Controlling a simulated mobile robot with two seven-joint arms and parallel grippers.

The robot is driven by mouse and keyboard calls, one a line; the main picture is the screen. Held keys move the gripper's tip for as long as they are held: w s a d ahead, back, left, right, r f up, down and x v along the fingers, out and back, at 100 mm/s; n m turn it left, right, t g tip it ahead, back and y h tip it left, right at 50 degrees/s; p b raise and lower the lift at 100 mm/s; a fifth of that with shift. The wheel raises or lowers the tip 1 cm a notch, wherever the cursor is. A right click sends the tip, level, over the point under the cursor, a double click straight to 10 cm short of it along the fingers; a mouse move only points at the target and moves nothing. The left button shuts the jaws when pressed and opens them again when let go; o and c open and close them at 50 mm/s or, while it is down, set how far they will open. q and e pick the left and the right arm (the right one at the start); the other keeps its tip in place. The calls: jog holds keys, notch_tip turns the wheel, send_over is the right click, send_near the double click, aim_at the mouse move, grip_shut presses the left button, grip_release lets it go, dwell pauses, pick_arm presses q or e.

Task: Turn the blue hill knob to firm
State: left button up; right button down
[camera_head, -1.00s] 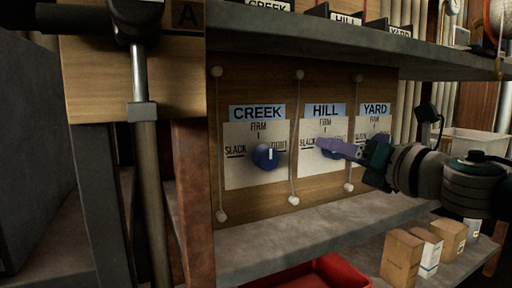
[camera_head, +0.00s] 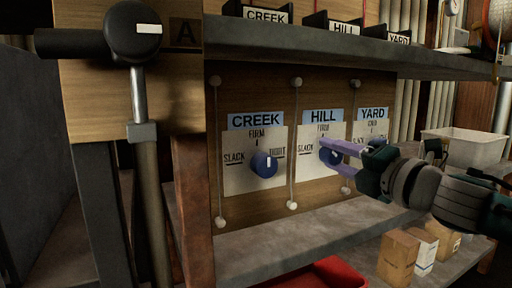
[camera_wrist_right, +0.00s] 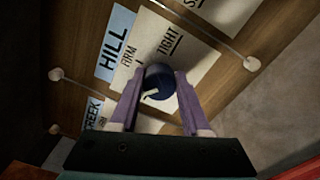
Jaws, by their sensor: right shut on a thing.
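The blue hill knob (camera_head: 329,157) sits on the white dial card under the HILL label (camera_head: 324,116), partly hidden by my right gripper (camera_head: 334,158). That gripper reaches in from the right, and its purple fingers are shut on the knob, one on each side. In the right wrist view the hill knob (camera_wrist_right: 158,80) lies between the fingers (camera_wrist_right: 157,98). Its white pointer mark shows on the lower-left of its face there. I cannot tell exactly which dial word it points at. FIRM (camera_wrist_right: 128,56) and TIGHT (camera_wrist_right: 172,40) are readable on the card. My left gripper is out of view.
The creek knob (camera_head: 264,163) is to the left, and the yard dial card (camera_head: 371,130) is just right of hill. Cords with white beads (camera_head: 295,140) hang between the cards. A shelf (camera_head: 320,42) overhangs the panel. Small boxes (camera_head: 398,257) and a red bin (camera_head: 325,275) are below.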

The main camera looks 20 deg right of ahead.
jog(key=m+p, duration=0.2)
jog(key=m, duration=0.3)
jog(key=shift+r+m, duration=0.1)
jog(key=shift+m, duration=0.3)
jog(key=shift+m+p, duration=1.1)
jog(key=shift+m, duration=1)
jog(key=shift+c, duration=1.8)
grip_release()
jog(key=shift+h, duration=0.4)
jog(key=shift+s, duration=0.1)
